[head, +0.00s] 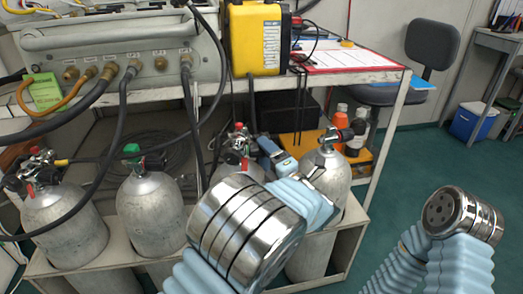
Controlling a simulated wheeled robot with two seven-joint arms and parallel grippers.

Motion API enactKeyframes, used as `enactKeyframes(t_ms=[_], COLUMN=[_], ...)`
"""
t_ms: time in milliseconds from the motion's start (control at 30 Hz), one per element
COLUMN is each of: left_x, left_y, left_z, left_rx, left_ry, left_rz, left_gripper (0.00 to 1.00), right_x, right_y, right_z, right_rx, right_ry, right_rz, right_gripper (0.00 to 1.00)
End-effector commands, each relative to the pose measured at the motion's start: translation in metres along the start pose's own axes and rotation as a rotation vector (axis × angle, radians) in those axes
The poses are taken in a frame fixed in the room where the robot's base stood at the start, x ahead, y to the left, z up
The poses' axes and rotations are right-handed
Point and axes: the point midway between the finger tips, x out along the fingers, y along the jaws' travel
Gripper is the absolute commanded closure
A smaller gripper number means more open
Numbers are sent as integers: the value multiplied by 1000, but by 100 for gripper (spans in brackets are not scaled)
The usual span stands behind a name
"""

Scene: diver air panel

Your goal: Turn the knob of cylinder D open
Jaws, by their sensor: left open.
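Several silver cylinders stand in a row in a low rack. No letter is readable on them, so I cannot confirm which is D. The rightmost cylinder (331,172) has a valve with a dark knob (346,134) on its right side. My left gripper (270,147), small and blue-grey, is open between the third cylinder's valve (238,144) and the rightmost cylinder, left of the dark knob and apart from it. My left forearm hides much of the third cylinder and the rightmost cylinder's lower left. My right arm shows at the lower right, but its gripper does not.
The rack (350,222) edges the cylinders. A second cylinder (150,205) has a green knob (131,149). Black hoses hang from the grey panel (130,62) over the left cylinders. Bottles (357,130) stand behind the rightmost cylinder.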

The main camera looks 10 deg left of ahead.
Motion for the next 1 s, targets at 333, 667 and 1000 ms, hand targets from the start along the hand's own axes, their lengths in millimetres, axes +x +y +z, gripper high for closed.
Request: enactKeyframes(t_ms=[333,667,1000], left_x=[24,23,23], left_y=[0,0,-1], left_z=[0,0,0], left_rx=[0,0,-4], left_ry=[0,0,-1], left_rz=[-1,-1,5], left_gripper=[32,56,83], right_x=[0,0,0], right_y=[0,0,0], right_z=[0,0,0], right_rx=[0,0,0], right_ry=[0,0,0], right_rz=[0,0,0], right_gripper=[42,42,42])
